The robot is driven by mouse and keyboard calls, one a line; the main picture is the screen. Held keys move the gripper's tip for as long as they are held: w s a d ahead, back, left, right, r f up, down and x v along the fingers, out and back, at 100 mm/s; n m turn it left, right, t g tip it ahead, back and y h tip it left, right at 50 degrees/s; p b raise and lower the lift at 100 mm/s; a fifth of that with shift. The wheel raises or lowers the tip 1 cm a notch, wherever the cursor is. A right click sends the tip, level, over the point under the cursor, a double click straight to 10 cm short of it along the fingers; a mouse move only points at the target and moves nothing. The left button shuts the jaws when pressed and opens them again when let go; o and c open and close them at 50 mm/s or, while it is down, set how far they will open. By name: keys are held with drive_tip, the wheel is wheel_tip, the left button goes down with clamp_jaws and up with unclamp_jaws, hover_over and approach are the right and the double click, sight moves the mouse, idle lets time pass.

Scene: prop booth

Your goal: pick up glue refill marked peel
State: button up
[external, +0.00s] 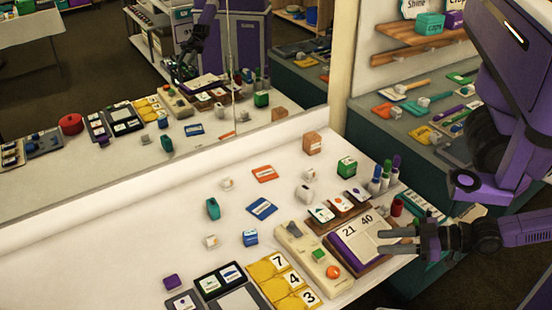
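No label reading "peel" is legible, so I cannot tell which thing is the glue refill. My gripper (384,241) reaches in from the right, over or beside the open book marked 21 and 40 (352,246). Its two fingers are apart, with nothing visible between them. The tubes are beyond the gripper, apart from it.
Cards on stands (340,205), a beige device with an orange knob (305,250) and yellow number cards (283,280) crowd the front. A green box (347,167) and an orange box (312,143) stand behind. A mirror (150,100) backs the white table (130,245), clear at left.

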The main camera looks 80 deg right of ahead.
drive_tip(key=shift+o, duration=0.2)
drive_tip(key=o, duration=0.4)
drive_tip(key=shift+c, duration=0.2)
drive_tip(key=shift+w, duration=0.1)
